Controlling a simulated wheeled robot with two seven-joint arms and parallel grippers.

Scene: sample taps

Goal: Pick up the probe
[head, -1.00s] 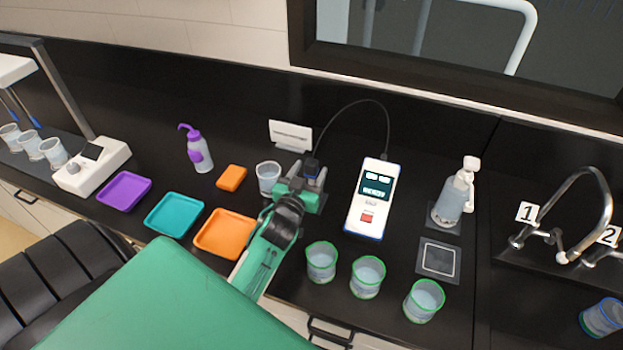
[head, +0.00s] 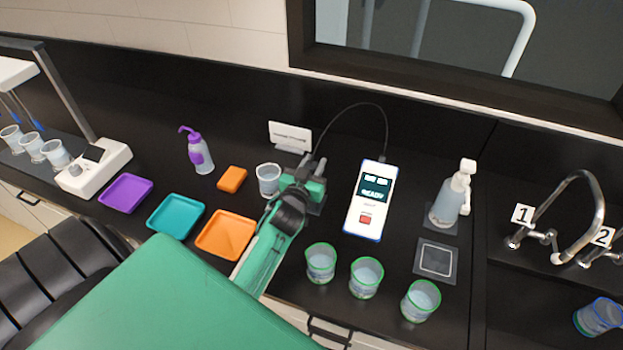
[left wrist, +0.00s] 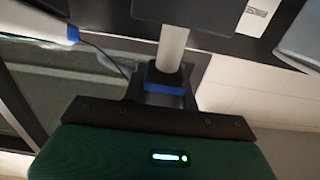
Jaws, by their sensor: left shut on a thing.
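The probe hangs on a thin black cable from the white handheld meter (head: 369,200). My left gripper (head: 304,180) is shut on the probe, next to its holder (head: 316,208). In the head view the gripper hides most of the probe. The left wrist view shows the probe (left wrist: 166,86) close up, with a black cap, a blue band and a pale grey shaft between dark fingers. I cannot tell whether the tip is clear of the holder. The meter's screen reads READY. My right gripper is in neither view.
A clear beaker (head: 268,180) stands just left of the gripper, with a white sign (head: 289,137) behind. Three green-rimmed beakers, the middle one (head: 366,278) among them, stand in front. An orange tray (head: 227,234) lies to the left.

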